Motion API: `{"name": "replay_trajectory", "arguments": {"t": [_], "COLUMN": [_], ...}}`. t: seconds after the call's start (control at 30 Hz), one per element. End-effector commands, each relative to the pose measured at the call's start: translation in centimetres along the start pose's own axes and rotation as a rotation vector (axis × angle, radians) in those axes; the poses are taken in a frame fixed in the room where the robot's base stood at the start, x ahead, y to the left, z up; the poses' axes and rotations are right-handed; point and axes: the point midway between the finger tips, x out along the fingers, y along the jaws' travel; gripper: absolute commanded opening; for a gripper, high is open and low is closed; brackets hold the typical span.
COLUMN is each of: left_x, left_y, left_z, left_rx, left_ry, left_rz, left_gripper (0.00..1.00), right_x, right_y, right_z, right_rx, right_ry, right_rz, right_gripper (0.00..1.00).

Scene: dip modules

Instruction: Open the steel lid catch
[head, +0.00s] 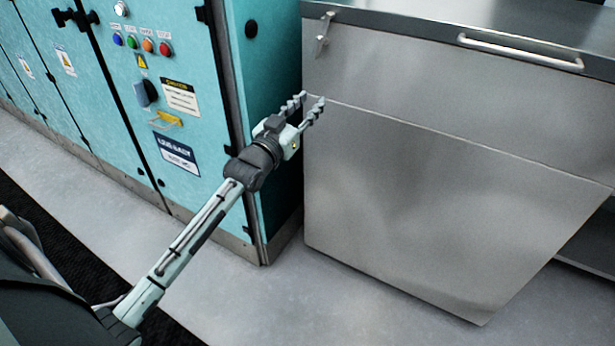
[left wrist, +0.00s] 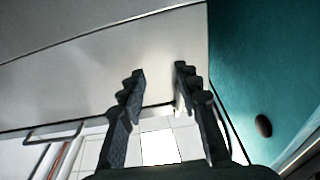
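The steel lid catch (head: 324,32) is a small metal fitting on the upper left front of the steel unit, just under its lid (head: 400,12). My left gripper (head: 309,102) is below the catch and apart from it, in front of the unit's left edge beside the teal cabinet. Its two ridged fingers are spread with nothing between them. The left wrist view also shows the open fingers (left wrist: 158,78) against the steel panel; I cannot make out the catch there. My right gripper is not in view.
The teal cabinet (head: 185,75) with coloured buttons, a knob and a yellow handle stands close on the left. A long bar handle (head: 520,50) is on the lid's front edge. The steel front panel (head: 430,200) fills the right. The grey floor (head: 260,310) is clear.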

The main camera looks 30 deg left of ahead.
Motion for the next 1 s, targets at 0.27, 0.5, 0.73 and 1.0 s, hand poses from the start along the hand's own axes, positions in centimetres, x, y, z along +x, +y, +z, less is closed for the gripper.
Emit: {"name": "replay_trajectory", "arguments": {"t": [0.27, 0.5, 0.73, 1.0], "left_x": [-1.9, -4.0, -6.2, -7.7], "left_y": [1.3, 2.3, 3.1, 3.6], "left_z": [5.2, 9.5, 13.0, 15.2], "left_rx": [0.013, 0.026, 0.038, 0.047], "left_ry": [-0.152, -0.28, -0.391, -0.464], "left_rz": [0.005, 0.009, 0.012, 0.014], "left_gripper": [0.33, 0.33, 0.33, 0.33], "right_x": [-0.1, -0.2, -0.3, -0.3], "right_y": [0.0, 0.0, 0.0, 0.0], "right_z": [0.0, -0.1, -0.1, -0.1], "right_rx": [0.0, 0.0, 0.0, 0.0], "right_ry": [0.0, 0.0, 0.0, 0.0], "right_rz": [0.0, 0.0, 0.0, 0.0], "right_gripper": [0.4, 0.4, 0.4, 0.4]}}
